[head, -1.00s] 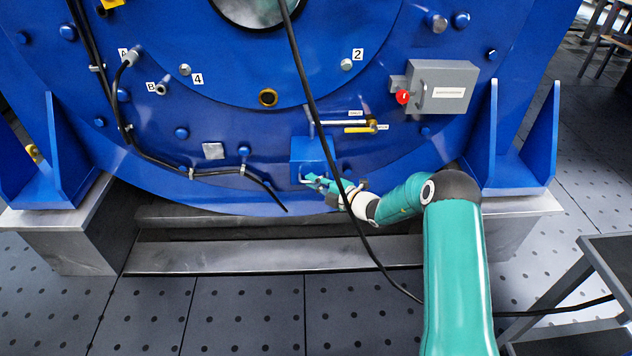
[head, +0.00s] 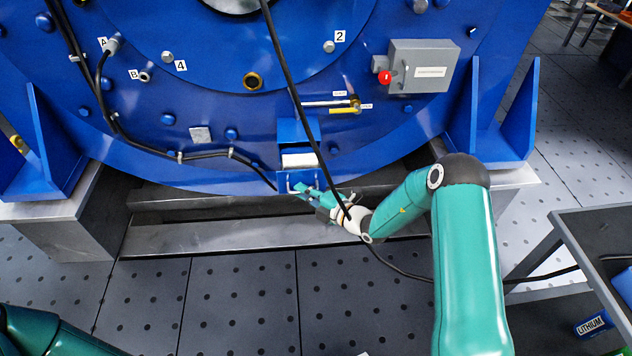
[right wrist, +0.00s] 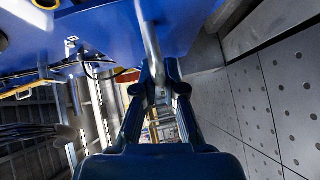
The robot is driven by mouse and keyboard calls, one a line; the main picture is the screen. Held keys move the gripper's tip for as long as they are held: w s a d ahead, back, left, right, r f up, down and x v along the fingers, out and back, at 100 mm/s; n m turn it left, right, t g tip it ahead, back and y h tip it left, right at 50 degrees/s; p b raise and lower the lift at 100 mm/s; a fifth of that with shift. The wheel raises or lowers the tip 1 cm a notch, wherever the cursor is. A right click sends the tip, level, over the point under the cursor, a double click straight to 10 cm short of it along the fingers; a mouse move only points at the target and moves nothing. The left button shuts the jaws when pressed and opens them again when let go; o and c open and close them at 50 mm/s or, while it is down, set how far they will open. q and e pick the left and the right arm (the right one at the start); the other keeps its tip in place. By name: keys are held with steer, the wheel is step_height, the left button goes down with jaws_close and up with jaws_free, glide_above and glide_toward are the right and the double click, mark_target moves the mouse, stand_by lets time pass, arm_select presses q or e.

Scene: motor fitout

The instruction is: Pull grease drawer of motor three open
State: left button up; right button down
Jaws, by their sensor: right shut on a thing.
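The blue grease drawer (head: 297,181) on the lower front of the blue motor is slid out of its housing (head: 297,130). A pale inside shows behind its front. My right gripper (head: 303,190) is at the drawer front, shut on its handle. In the right wrist view a grey handle bar (right wrist: 151,45) runs between the two fingers of the right gripper (right wrist: 158,75). The fingers partly hide the handle in the head view. My left gripper is out of view; only part of my left arm shows at the bottom left.
A black cable (head: 303,120) hangs across the front, passing over my right gripper's wrist. A yellow-handled valve (head: 345,110) and grey switch box (head: 422,68) are above right. A grey table (head: 600,235) stands at the right, with a blue LITHIUM container (head: 594,324) low beside it.

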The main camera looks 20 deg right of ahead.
steer(key=shift+s+a+f, duration=0.15)
steer(key=shift+a+f, duration=0.05)
steer(key=c, duration=1.3)
jaws_free()
steer(key=shift+o, duration=0.3)
steer(key=shift+d, duration=0.1)
steer(key=shift+d+r, duration=0.1)
steer(key=v, duration=1.1)
steer(key=shift+s+d, duration=0.25)
steer(key=shift+s, duration=0.05)
steer(key=shift+a, duration=0.1)
